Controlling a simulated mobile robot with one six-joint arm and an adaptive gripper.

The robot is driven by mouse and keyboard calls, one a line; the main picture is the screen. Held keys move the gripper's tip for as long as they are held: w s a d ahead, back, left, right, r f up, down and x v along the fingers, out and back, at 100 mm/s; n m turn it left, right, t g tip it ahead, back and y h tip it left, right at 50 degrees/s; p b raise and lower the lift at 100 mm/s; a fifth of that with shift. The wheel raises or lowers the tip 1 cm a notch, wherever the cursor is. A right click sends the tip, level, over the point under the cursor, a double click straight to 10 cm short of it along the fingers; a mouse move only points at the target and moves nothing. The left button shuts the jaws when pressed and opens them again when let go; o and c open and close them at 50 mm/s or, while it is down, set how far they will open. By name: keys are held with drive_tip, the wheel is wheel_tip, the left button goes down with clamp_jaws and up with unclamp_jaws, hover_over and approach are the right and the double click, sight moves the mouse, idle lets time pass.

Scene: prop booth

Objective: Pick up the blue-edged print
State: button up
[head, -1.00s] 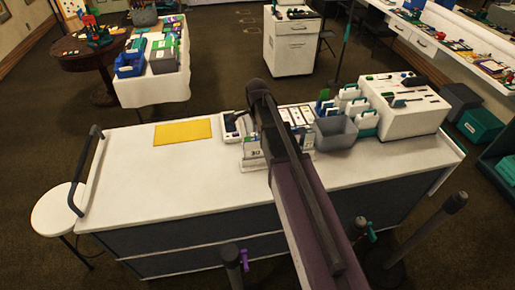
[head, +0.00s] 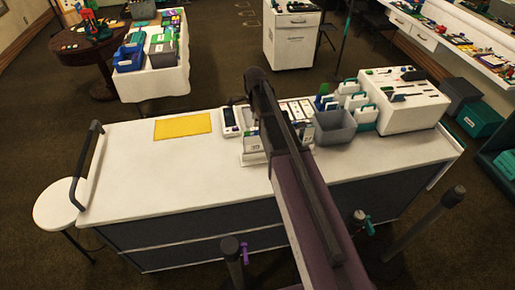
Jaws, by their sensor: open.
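I cannot make out the blue-edged print for certain. Several small white cards or prints (head: 300,109) with dark and coloured marks are on the white-topped counter, just right of my arm. A white holder (head: 254,157) with a label stands to the left of my arm, with pale upright pieces in it. My arm crosses in front of this area and hides part of it. Only a small dark part of what looks like my gripper (head: 237,100) shows, left of the arm's far end above the counter's back edge. Its fingertips are hidden, and nothing is seen held in it.
A white device (head: 230,122) and a yellow mat (head: 183,127) lie left of the holder. A grey bin (head: 335,127) and a white tool block (head: 402,104) stand to the right. The counter's left front (head: 150,180) is clear. Dark posts (head: 232,262) stand in front.

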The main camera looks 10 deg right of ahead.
drive_tip(key=b, duration=0.8)
hover_over(255, 141)
wheel_tip(255, 141, down, 8)
idle(0.4)
drive_tip(key=shift+w+f+b, duration=0.1)
drive_tip(key=shift+f+b, duration=2.25)
drive_tip(key=shift+f, duration=0.2)
clamp_jaws()
